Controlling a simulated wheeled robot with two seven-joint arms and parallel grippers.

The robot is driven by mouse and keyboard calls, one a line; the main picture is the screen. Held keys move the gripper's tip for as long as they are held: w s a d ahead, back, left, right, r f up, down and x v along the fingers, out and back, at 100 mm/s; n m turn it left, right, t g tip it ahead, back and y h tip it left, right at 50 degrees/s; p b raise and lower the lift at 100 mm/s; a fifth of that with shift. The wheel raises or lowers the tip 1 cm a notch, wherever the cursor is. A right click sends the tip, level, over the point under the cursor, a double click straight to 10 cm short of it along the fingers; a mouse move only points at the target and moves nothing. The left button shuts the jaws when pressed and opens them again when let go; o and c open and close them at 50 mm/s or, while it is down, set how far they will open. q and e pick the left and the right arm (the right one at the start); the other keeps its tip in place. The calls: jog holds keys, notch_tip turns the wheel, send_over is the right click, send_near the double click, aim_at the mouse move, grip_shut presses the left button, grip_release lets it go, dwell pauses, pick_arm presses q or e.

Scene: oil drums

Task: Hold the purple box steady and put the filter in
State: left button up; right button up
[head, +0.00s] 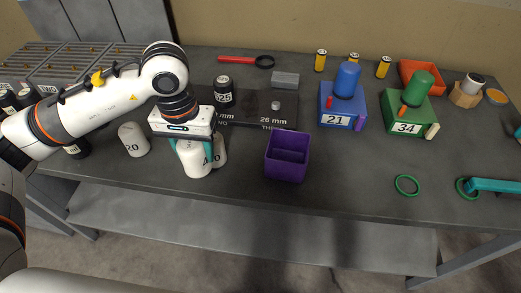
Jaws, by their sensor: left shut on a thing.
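The purple box (287,168) stands upright on the table, open at the top, and looks empty inside. My left gripper (193,147) is to the left of the box, pointing down, with its teal fingers shut on a white cylindrical filter (195,162). I cannot tell whether the held filter touches the table. Another white filter (220,150) with a partly hidden number stands just behind it. A white filter marked 20 (133,140) stands further left.
A black filter marked 25 (223,92) stands behind. A blue container marked 21 (340,105) and a green one marked 34 (409,115) are at back right. A green ring (407,185) lies near the front edge. Bare table lies right of the box.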

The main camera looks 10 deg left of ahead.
pick_arm(q)
jog(key=w+d+r+n, duration=0.1)
jog(key=w+d, duration=0.3)
jog(key=d, duration=0.5)
jog(key=w+d+r+n, duration=0.2)
jog(key=w+d, duration=0.2)
jog(key=d, duration=0.5)
jog(key=shift+w+d+r, duration=0.15)
jog(key=shift+w+d, duration=0.2)
